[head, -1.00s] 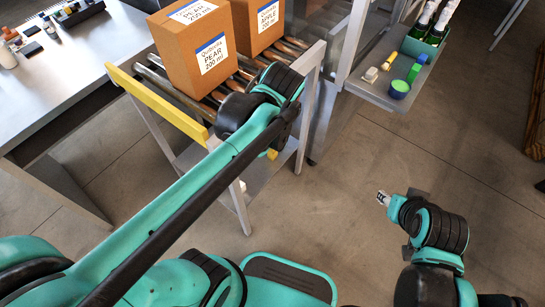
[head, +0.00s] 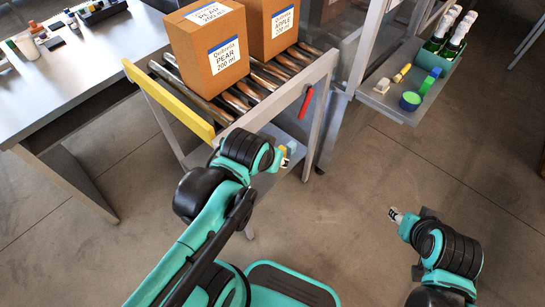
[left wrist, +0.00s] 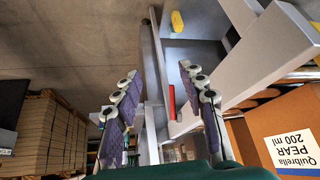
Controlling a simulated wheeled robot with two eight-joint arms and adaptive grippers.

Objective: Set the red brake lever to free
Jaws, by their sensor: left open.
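The red brake lever (head: 305,104) hangs at the right side of the roller cart, near a grey leg, slanting down to the left. In the left wrist view the lever (left wrist: 171,101) shows as a red strip between my open fingers, farther off. My left gripper (head: 287,156) is below and left of the lever in the head view, apart from it. Its fingers (left wrist: 158,82) are spread and empty in the left wrist view. My right gripper (head: 396,214) is over the floor at the right, far from the lever, too small to tell its opening.
Two cardboard boxes (head: 209,52) stand on the cart's rollers (head: 235,101). A yellow bar (head: 168,100) edges the cart. A grey side shelf (head: 374,101) holds bottles (head: 448,38) and small items. A table (head: 60,95) stands left. Floor between the cart and my right arm is clear.

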